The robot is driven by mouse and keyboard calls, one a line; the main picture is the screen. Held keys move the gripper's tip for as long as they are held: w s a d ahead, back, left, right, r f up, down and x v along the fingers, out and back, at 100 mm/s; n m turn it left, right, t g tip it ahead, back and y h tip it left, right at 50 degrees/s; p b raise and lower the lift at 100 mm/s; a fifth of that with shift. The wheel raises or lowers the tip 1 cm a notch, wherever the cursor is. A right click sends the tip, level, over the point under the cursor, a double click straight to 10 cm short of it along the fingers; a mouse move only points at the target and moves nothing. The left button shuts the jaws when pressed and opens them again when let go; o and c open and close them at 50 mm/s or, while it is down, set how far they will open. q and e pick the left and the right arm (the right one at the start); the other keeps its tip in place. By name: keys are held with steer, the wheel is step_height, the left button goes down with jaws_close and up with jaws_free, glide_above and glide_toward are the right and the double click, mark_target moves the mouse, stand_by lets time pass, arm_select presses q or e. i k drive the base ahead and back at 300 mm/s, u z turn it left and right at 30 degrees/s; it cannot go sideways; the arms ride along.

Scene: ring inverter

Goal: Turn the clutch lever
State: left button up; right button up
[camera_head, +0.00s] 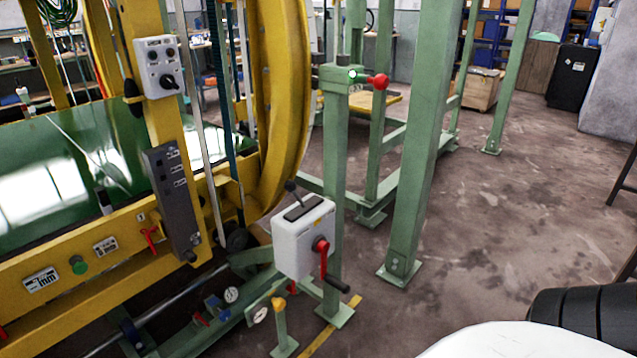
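No part is clearly marked as the clutch lever, so I cannot tell which one it is. A red-knobbed lever (376,81) sticks out to the right from a green block (345,78) atop a green post. Below it, a white box (303,240) has a short black-knobbed lever (292,188) on top, tilted up to the left. A red crank (322,258) with a black handle (337,283) hangs on the box's front. A small red lever (149,238) sits on the yellow frame at left. Neither gripper is in view.
A yellow ring machine (283,90) with a green panel (60,170) fills the left. Green posts (424,150) stand in the middle. Gauges (231,295) and pipes lie low by the white box. The floor (500,220) at right is open. A black case (573,76) stands behind.

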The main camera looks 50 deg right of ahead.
mark_target(289, 186)
steer(key=z, duration=1.1)
steer(key=i, duration=0.5)
steer(key=z, duration=0.95)
steer(key=i, duration=0.65)
steer(key=u, duration=0.2)
